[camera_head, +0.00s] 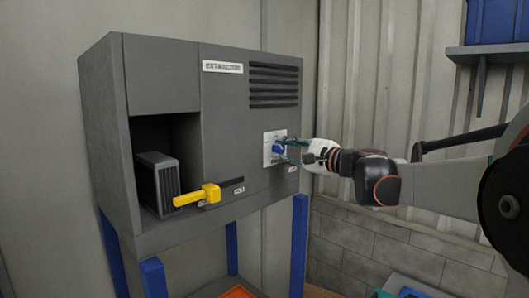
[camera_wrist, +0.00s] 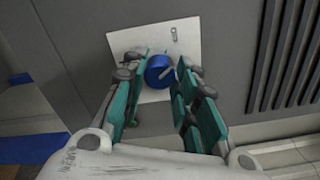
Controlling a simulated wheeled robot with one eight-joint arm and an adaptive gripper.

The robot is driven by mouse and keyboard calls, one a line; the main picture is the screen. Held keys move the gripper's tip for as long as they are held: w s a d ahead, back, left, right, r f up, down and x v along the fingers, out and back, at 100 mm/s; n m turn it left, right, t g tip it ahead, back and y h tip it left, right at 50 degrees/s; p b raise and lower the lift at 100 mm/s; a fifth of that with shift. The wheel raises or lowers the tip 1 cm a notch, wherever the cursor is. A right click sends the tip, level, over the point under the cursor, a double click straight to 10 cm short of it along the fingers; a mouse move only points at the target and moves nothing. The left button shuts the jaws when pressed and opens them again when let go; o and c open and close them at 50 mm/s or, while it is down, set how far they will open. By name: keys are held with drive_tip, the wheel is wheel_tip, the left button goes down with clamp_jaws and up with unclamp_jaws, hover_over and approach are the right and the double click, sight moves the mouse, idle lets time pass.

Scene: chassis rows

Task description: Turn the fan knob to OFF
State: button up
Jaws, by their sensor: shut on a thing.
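The fan knob is a blue round knob (camera_wrist: 159,72) on a white square plate (camera_wrist: 193,32) in the wrist view. The knob also shows small in the head view (camera_head: 279,149), on the right part of the grey extractor cabinet's front. My gripper (camera_wrist: 160,78) reaches the plate with its teal fingers on both sides of the knob and is shut on it. In the head view my gripper (camera_head: 285,149) comes from the right. The knob's lower part is partly hidden by the fingers. A small mark sits on the plate above the knob; I cannot read the knob's setting.
The grey cabinet (camera_head: 165,80) stands on blue legs (camera_head: 299,240). A yellow handle (camera_head: 198,195) juts out at its lower front, beside an open bay with a finned block (camera_head: 157,184). Vent slats (camera_head: 274,86) lie above the knob. A shelf (camera_head: 490,50) hangs at upper right.

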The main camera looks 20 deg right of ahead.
drive_tip(key=shift+f+n, duration=0.15)
drive_tip(key=shift+n, duration=2.15)
drive_tip(key=o, duration=1.1)
